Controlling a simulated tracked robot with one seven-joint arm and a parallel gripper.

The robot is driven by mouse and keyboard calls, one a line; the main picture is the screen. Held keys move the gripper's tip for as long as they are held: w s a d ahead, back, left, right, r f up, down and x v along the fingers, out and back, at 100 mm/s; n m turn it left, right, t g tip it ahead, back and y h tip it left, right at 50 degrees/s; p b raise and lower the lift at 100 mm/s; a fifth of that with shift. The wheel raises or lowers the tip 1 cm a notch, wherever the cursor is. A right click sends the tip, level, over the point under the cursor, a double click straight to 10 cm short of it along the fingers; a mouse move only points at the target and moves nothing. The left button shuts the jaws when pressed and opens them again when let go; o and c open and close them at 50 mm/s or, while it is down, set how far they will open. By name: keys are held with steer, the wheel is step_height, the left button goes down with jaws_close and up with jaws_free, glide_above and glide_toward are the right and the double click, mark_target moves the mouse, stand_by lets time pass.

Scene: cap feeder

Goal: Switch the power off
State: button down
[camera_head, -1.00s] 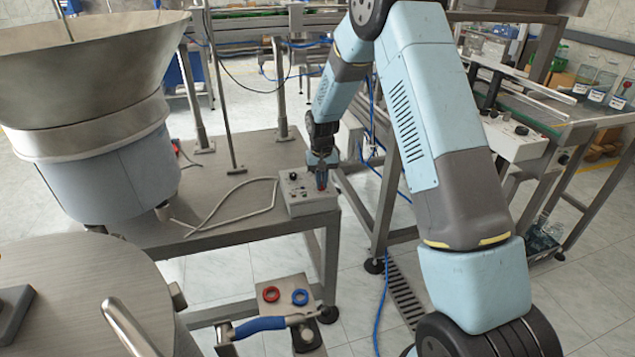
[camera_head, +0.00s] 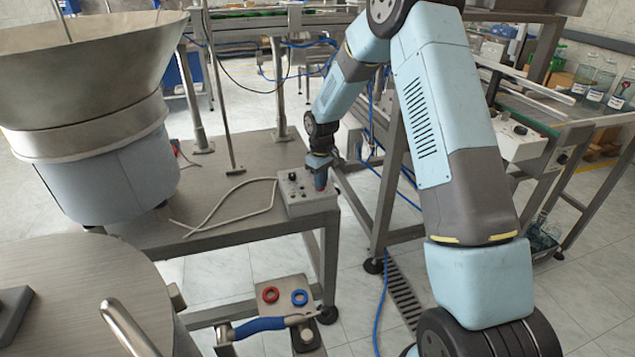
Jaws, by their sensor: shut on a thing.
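A small grey control box (camera_head: 309,208) with black knobs (camera_head: 293,178) on its top sits at the front right corner of a metal table. My gripper (camera_head: 320,184) is over the right side of this box, at its top face. It is shut on a small part there, which the fingers and wrist mostly hide. I cannot tell whether that part is the power switch or which position it is in. A cable (camera_head: 226,207) runs from the box leftward across the table.
A large metal bowl feeder (camera_head: 90,130) stands at the left of the table (camera_head: 215,165). A round steel lid with a handle (camera_head: 125,325) fills the lower left. A panel with red and blue rings (camera_head: 285,294) is below. A conveyor (camera_head: 555,125) stands at right.

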steer(key=shift+a, duration=0.25)
steer(key=c, duration=1.2)
jaws_free()
steer(key=shift+d, duration=0.1)
step_height(320, 180, up, 14)
steer(key=shift+f, duration=0.15)
